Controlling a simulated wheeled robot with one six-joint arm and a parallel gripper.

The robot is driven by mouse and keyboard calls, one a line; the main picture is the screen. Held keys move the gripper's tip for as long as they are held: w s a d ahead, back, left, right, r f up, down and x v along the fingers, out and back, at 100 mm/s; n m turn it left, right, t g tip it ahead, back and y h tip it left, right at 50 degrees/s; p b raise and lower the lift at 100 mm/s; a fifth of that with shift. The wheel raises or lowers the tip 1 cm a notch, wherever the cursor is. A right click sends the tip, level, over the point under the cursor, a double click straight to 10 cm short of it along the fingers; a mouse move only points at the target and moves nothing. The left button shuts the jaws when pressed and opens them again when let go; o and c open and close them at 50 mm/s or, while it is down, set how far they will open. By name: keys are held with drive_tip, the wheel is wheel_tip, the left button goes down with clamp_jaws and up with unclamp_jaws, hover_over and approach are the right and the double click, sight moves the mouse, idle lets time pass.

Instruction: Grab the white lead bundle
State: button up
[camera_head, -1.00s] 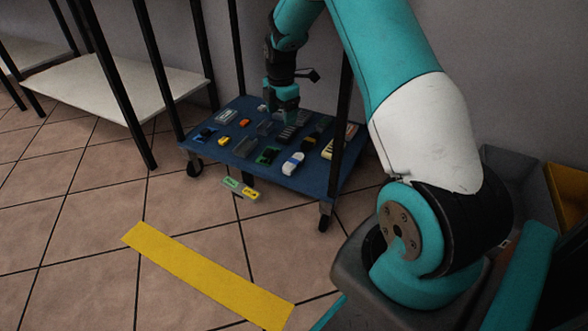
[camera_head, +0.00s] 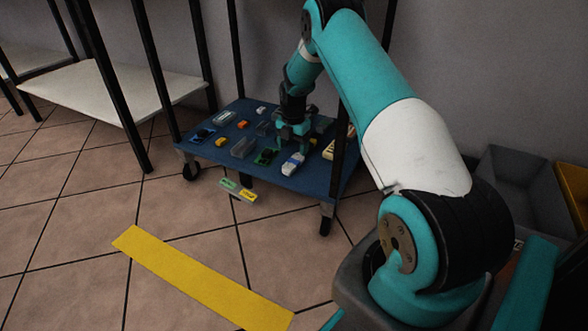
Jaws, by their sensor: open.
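A small white oblong bundle with a blue part (camera_head: 292,165) lies near the front edge of the blue cart shelf (camera_head: 305,186). It looks like the white lead bundle, but is too small to be sure. My gripper (camera_head: 297,146) points down just behind it, low over the shelf. Its jaws are open. Whether the fingers touch the bundle cannot be told from this view. The gripper hides some items behind it.
Several small items share the shelf, among them a green-and-black piece (camera_head: 265,157), a grey block (camera_head: 243,147) and an orange piece (camera_head: 242,124). Black posts rise at the shelf's sides. A green-and-yellow item (camera_head: 238,190) shows below the front edge.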

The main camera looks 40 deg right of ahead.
sight(293, 161)
wheel_tip(293, 161, down, 6)
drive_tip(key=b, duration=0.3)
drive_tip(key=c, duration=1)
drive_tip(key=shift+c, duration=0.2)
drive_tip(key=shift+r, duration=0.2)
